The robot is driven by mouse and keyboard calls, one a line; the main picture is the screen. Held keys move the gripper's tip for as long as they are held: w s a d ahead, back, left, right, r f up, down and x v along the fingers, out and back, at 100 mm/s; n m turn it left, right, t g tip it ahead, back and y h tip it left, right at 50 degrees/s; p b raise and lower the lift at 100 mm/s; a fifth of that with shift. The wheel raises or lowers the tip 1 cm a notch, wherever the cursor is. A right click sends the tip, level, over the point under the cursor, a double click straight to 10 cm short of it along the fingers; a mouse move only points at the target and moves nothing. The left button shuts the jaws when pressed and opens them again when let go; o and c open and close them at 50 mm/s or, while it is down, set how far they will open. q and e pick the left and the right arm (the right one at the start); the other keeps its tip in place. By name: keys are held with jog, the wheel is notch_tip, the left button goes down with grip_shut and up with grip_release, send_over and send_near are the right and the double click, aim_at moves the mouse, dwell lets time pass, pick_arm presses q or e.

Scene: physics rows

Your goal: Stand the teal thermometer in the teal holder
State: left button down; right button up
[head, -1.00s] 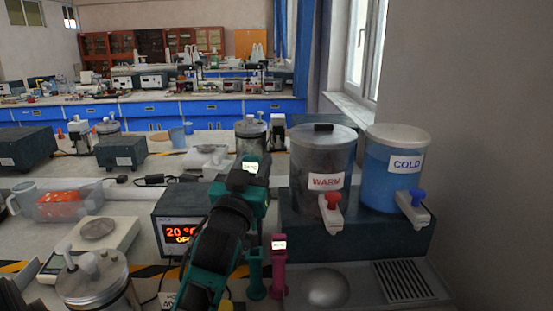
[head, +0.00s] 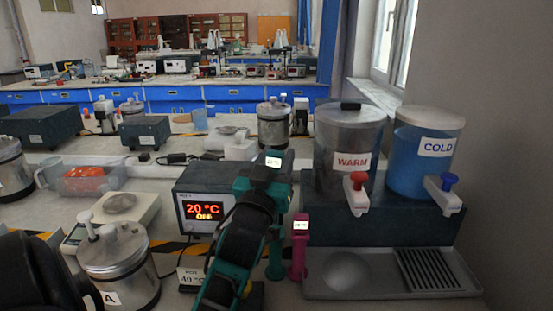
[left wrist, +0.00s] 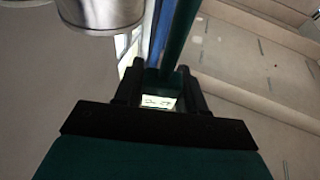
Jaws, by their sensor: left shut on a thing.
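The teal thermometer (head: 273,161), with a small lit display on its head, is held in my left gripper (head: 264,180). In the left wrist view the thermometer (left wrist: 158,102) sits between the dark fingers, its stem running away from them. The teal holder (head: 275,258) stands on the bench below the gripper, just left of a magenta thermometer in its magenta holder (head: 299,262). The thermometer's head is above the teal holder; my gripper and arm partly cover the area, and I cannot tell whether the stem's tip is in it. My right gripper is out of view.
A 20 °C control box (head: 205,208) stands left of the holder, with a steel pot (head: 118,262) further left. At right, a drip tray (head: 375,285) lies before the WARM (head: 349,135) and COLD (head: 426,170) tanks on a dark stand.

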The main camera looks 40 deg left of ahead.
pick_arm(q)
notch_tip(320, 180, down, 9)
jog(key=b, duration=0.6)
jog(key=shift+f+b, duration=0.2)
jog(key=shift+b, duration=0.1)
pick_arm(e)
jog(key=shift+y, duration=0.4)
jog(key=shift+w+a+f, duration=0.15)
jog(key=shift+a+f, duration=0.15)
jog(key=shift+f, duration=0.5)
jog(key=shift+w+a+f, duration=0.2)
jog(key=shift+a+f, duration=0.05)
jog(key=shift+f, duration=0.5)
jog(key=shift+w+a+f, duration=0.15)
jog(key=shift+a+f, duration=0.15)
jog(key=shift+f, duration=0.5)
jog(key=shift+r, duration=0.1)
pick_arm(q)
jog(key=c, duration=0.6)
grip_release()
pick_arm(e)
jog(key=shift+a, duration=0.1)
pick_arm(q)
jog(key=shift+f, duration=0.1)
